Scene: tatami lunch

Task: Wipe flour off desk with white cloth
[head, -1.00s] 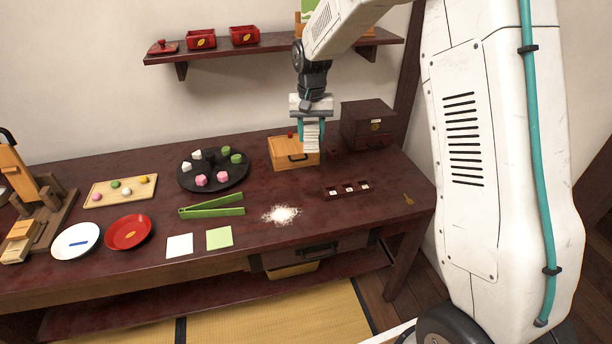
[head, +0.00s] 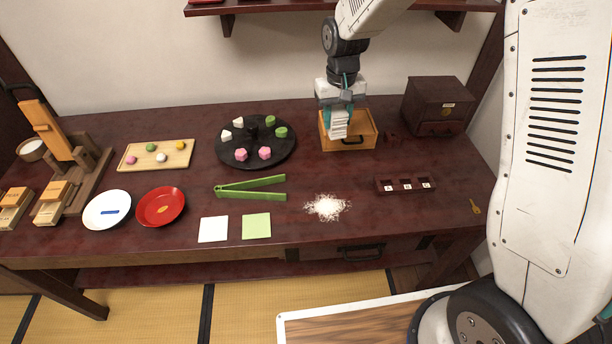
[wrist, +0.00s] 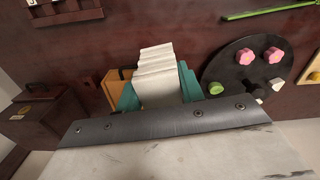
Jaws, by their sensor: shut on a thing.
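The flour (head: 327,207) lies as a small white pile near the front of the dark red desk (head: 380,230). My gripper (head: 338,118) is above the back right of the desk, behind the flour, with teal fingers. It is shut on the white cloth (head: 338,128), which hangs below the fingers as a folded bundle. The cloth also shows in the wrist view (wrist: 158,75) between the teal fingers. A wooden box (head: 362,130) stands just behind and below the cloth. Flour is not visible in the wrist view.
Green tongs (head: 250,187) lie left of the flour. White (head: 213,229) and green (head: 257,226) paper squares lie front left of it. A small slotted tray (head: 404,186) is to its right. A black round plate (head: 255,160) with sweets and a dark chest (head: 436,104) stand behind.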

